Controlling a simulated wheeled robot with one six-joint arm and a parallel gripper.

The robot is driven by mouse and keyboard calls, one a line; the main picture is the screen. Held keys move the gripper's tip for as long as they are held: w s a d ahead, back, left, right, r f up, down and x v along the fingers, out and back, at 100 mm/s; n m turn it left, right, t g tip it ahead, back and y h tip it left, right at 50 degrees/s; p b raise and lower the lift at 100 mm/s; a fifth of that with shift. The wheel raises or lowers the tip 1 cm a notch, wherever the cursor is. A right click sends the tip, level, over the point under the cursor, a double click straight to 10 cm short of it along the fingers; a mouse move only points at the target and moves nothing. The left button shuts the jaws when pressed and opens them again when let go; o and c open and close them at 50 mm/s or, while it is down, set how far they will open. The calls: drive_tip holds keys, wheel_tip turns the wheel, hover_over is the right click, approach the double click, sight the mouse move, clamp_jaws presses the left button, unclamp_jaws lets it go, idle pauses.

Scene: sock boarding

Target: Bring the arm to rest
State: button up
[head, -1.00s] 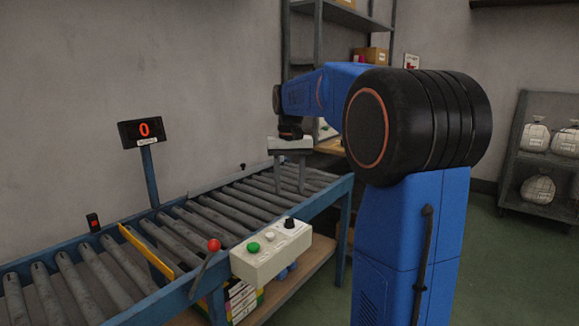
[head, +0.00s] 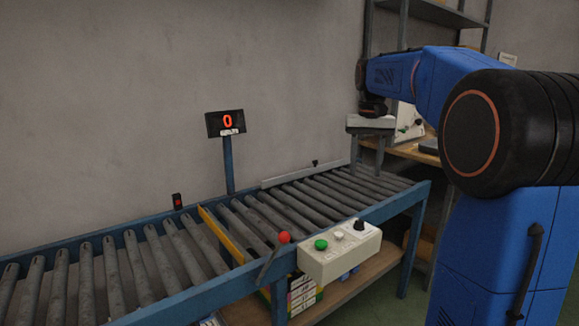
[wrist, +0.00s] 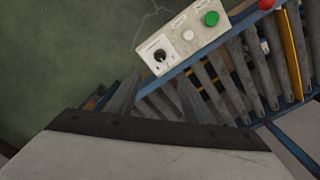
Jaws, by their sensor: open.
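My gripper (head: 369,155) hangs from my blue arm over the right end of the roller conveyor (head: 262,213) in the head view. Its two grey fingers point down, stand apart and hold nothing. In the wrist view the fingers of my gripper (wrist: 158,97) are spread, with conveyor rollers showing between and beyond them. I cannot tell the exact height of the fingertips above the rollers.
A control box (head: 340,250) with a green button and black knob sits on the conveyor's front edge, beside a red-knobbed lever (head: 284,238). A yellow bar (head: 221,235) crosses the rollers. The rollers are bare.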

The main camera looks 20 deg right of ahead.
drive_tip(key=s+a+f+n+t, duration=0.1)
drive_tip(key=s+a+f, duration=0.4)
drive_tip(key=s, duration=0.5)
drive_tip(key=s+a+f+n+t, duration=0.2)
drive_tip(key=s+a+f, duration=0.3)
drive_tip(key=s+f, duration=0.3)
drive_tip(key=s+a+f+n+t, duration=0.1)
drive_tip(key=s+a+f, duration=0.4)
drive_tip(key=s, duration=0.7)
wheel_tip(320, 180, down, 2)
drive_tip(key=shift+s+a+f+n+t, duration=0.1)
drive_tip(key=shift+s+a+n+t, duration=0.2)
drive_tip(key=shift+n+t, duration=0.15)
